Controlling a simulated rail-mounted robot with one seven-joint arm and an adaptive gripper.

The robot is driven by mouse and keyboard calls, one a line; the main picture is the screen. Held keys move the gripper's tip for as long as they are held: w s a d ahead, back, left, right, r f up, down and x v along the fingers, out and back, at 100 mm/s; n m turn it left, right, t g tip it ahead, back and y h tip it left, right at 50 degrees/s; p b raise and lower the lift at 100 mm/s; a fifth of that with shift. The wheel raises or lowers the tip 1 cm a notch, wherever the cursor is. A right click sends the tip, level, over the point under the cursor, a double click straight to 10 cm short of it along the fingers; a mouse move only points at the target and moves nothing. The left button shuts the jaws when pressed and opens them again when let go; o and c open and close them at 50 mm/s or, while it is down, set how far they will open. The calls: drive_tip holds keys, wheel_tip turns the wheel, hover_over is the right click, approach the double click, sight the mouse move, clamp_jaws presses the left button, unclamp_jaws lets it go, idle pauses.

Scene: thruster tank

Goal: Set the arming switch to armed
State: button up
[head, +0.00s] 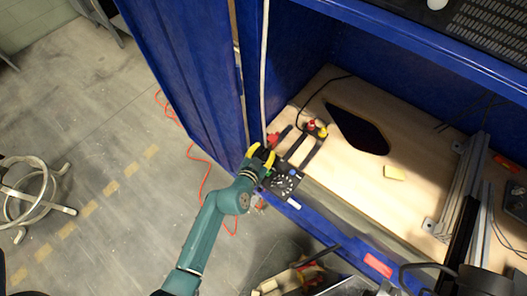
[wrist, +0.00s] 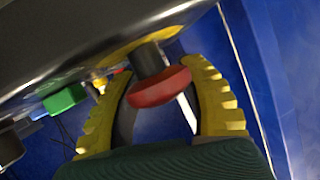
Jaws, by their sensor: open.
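A black control box (head: 285,181) with a round white-marked dial sits at the front edge of the wooden shelf. My gripper (head: 261,154) is open beside it, with yellow ridged fingers. In the wrist view, a red mushroom-shaped knob (wrist: 158,88) on a dark stem stands between the fingers, with a yellow ring at its base. I see no clear contact with it. A green button (wrist: 65,98) and a small yellow-tipped part (wrist: 100,84) project from the same panel at left. I cannot tell which control is the arming switch or how it is set.
A wooden shelf (head: 350,172) lies inside a blue cabinet, with a dark opening (head: 357,129) in it. A blue door (head: 185,60) stands left of the gripper. Red and yellow fittings (head: 316,128) are behind the box. A metal rail (head: 455,190) stands at right.

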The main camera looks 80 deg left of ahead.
drive_tip(key=shift+c, duration=0.2)
clamp_jaws()
drive_tip(key=shift+d, duration=0.1)
drive_tip(key=f+b, duration=0.1)
drive_tip(key=b, duration=0.3)
drive_tip(key=shift+y, duration=0.3)
drive_tip(key=shift+s+d+r+t+b, duration=0.1)
drive_tip(key=shift+t+b, duration=0.3)
drive_tip(key=shift+b, duration=0.75)
drive_tip(key=shift+r, duration=0.35)
drive_tip(key=shift+o, duration=0.2)
unclamp_jaws()
